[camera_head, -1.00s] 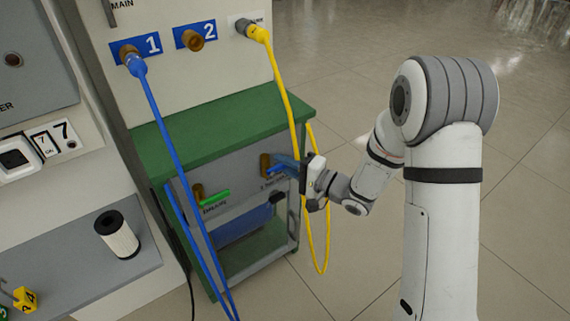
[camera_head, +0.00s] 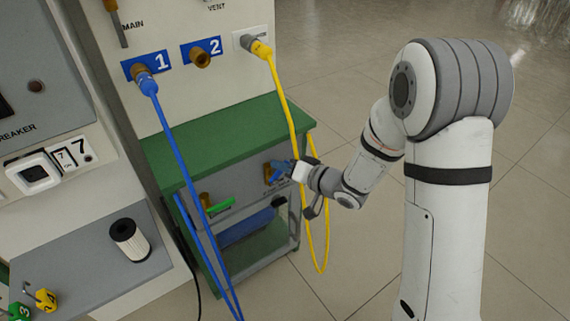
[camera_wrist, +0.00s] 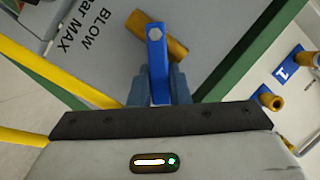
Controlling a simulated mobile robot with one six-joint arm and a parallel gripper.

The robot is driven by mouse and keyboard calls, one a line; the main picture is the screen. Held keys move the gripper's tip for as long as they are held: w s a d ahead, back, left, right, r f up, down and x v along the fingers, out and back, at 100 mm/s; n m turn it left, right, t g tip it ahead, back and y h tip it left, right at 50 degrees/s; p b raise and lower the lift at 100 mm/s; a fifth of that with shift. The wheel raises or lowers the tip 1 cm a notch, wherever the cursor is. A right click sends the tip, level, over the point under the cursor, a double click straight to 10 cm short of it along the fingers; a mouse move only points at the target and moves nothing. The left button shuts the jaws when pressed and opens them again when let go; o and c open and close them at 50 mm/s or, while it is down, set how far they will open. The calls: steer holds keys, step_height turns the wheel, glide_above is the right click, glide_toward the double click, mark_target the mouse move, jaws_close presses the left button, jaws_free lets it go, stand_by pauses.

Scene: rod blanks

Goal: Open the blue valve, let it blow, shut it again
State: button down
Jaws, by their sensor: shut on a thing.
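The blue valve is on the front of the green-topped cabinet; its blue lever (camera_head: 278,172) is partly hidden by my gripper (camera_head: 290,171). In the wrist view the lever (camera_wrist: 157,62) runs up the picture, pivoted by a bolt over the brass body (camera_wrist: 175,48), and lies at an angle to that body. My gripper (camera_wrist: 160,90) is shut on the lever, with a finger on each side. The panel label beside it reads BLOW and MAX in the wrist view.
A green lever (camera_head: 220,206) sits left on the same panel. A yellow hose (camera_head: 289,110) hangs close beside my gripper, and a blue hose (camera_head: 178,150) runs down in front of the cabinet. A white filter cartridge (camera_head: 130,240) stands on the grey shelf at left.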

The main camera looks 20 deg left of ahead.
steer(key=n+h, duration=0.1)
steer(key=s+a+n+t+h+b, duration=0.1)
steer(key=n, duration=0.1)
steer(key=shift+s+r+b, duration=0.15)
steer(key=shift+r+b, duration=0.15)
steer(key=shift+r, duration=0.05)
steer(key=n+b, duration=0.1)
steer(key=s+n+t+h+b, duration=0.1)
steer(key=b, duration=0.1)
steer(key=shift+a+r, duration=0.1)
steer(key=shift+a, duration=0.3)
steer(key=shift+s+a+r+n+h+b, duration=0.2)
steer(key=shift+n+h+b, duration=0.1)
steer(key=shift+n+b, duration=0.65)
steer(key=shift+t, duration=0.3)
steer(key=c, duration=1.4)
jaws_free()
steer(key=shift+o, duration=0.2)
